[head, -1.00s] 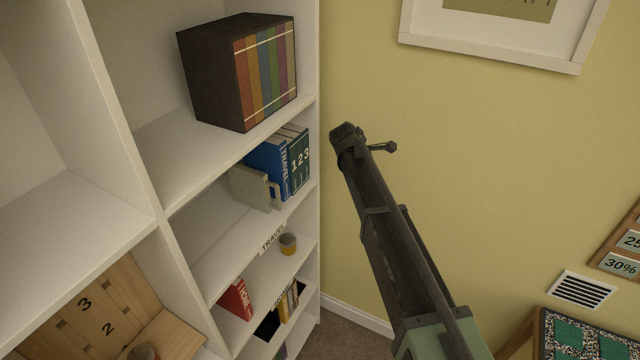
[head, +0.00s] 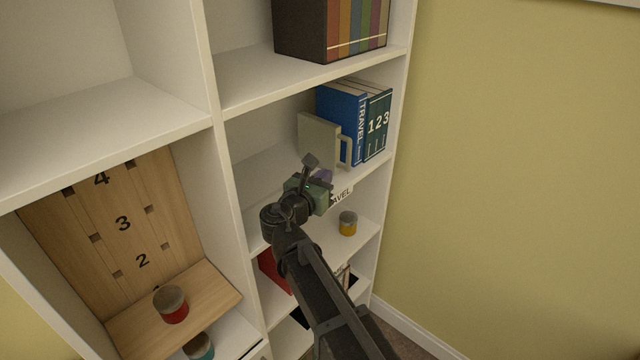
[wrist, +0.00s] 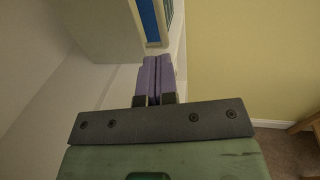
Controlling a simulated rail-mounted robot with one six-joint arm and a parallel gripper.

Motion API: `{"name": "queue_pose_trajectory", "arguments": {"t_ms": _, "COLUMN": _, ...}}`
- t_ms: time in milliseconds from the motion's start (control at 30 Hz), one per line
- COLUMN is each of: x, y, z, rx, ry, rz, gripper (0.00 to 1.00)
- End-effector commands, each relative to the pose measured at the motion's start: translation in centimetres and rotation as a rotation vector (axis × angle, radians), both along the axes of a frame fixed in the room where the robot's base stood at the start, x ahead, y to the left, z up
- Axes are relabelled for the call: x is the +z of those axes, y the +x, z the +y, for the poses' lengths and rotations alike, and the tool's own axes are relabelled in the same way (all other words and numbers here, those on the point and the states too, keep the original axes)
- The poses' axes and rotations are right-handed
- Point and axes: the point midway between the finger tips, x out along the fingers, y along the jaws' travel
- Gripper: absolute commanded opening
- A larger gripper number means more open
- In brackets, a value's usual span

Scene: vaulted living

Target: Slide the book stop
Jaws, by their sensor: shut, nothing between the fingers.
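The book stop (head: 318,140) is a pale grey upright block with a loop handle on its right side. It stands on the travel shelf, left of a blue TRAVEL book (head: 340,115) and a teal 123 book (head: 376,125). My gripper (head: 323,177) is in front of the shelf, below and in front of the stop, and looks apart from it. In the wrist view my purple fingers (wrist: 157,75) are together with nothing between them. The book stop (wrist: 105,30) fills the upper left there, with the blue book (wrist: 149,20) beyond the fingertips.
A box of striped books (head: 335,30) stands on the shelf above. A yellow jar (head: 347,223) and a red book (head: 273,270) are below. A numbered wooden rack (head: 120,225) with a red jar (head: 171,304) is left. The travel shelf left of the stop is clear.

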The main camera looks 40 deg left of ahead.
Motion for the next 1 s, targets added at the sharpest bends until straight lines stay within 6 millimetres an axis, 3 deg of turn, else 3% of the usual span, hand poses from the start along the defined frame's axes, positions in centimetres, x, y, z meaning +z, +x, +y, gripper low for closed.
{"name": "queue_pose_trajectory", "arguments": {"t_ms": 200, "x": 0.0, "y": 5.1, "z": 0.5, "rx": -0.003, "ry": 0.001, "rz": 0.001, "gripper": 0.00}}
{"name": "queue_pose_trajectory", "arguments": {"t_ms": 400, "x": 0.0, "y": 8.3, "z": 0.6, "rx": -0.002, "ry": 0.001, "rz": 0.001, "gripper": 0.00}}
{"name": "queue_pose_trajectory", "arguments": {"t_ms": 867, "x": 0.0, "y": 9.3, "z": 0.6, "rx": 0.000, "ry": 0.001, "rz": 0.001, "gripper": 0.00}}
{"name": "queue_pose_trajectory", "arguments": {"t_ms": 1000, "x": 0.0, "y": 9.3, "z": 2.0, "rx": 0.022, "ry": 0.001, "rz": 0.001, "gripper": 0.00}}
